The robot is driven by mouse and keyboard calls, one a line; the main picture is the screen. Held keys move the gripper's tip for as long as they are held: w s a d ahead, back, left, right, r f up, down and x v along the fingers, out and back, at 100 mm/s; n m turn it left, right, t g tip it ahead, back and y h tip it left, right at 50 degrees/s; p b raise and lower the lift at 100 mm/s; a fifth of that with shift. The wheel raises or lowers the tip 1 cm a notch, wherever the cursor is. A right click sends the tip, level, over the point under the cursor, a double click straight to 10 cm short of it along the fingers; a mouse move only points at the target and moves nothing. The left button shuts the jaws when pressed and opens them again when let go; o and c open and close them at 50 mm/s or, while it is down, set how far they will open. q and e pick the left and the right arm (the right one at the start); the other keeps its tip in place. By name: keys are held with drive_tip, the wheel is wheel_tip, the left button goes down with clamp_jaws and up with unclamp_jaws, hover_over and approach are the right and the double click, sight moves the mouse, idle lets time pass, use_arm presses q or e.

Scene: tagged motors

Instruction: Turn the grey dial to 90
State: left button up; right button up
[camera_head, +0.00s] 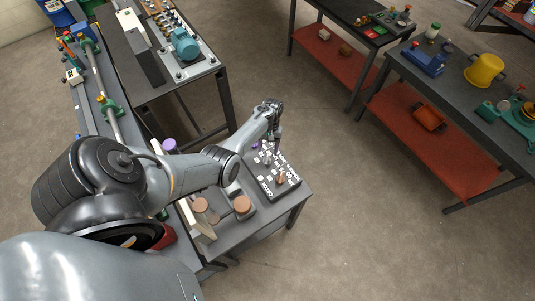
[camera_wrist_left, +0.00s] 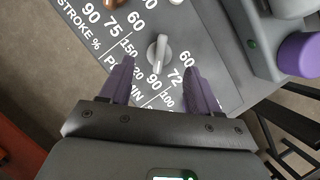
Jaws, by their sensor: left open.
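The grey dial (camera_wrist_left: 158,52) is a light bar-shaped knob on a dark panel with white numbers. In the left wrist view its bar runs nearly up and down, with the printed 90 just below its lower end; I cannot tell which end is the pointer. The dark panel (camera_head: 285,191) lies on the bench's right end in the head view. My left gripper (camera_head: 275,143) is above it, pointing down. In the wrist view the left gripper's purple fingers (camera_wrist_left: 158,72) are open, one on each side of the dial, with visible gaps. My right gripper is not in view.
A brown knob (camera_wrist_left: 98,4) is at the wrist view's top edge, and a copper-coloured dial (camera_head: 281,179) shows on the panel. A purple-capped part (camera_wrist_left: 299,55) stands right of the panel. Round brown-topped parts (camera_head: 242,204) stand on the bench. Open floor lies to the right.

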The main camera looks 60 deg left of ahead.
use_arm(q)
drive_tip(key=v, duration=0.5)
drive_tip(key=shift+w+a+r, duration=0.1)
drive_tip(key=shift+a+r, duration=0.05)
drive_tip(key=shift+r, duration=0.2)
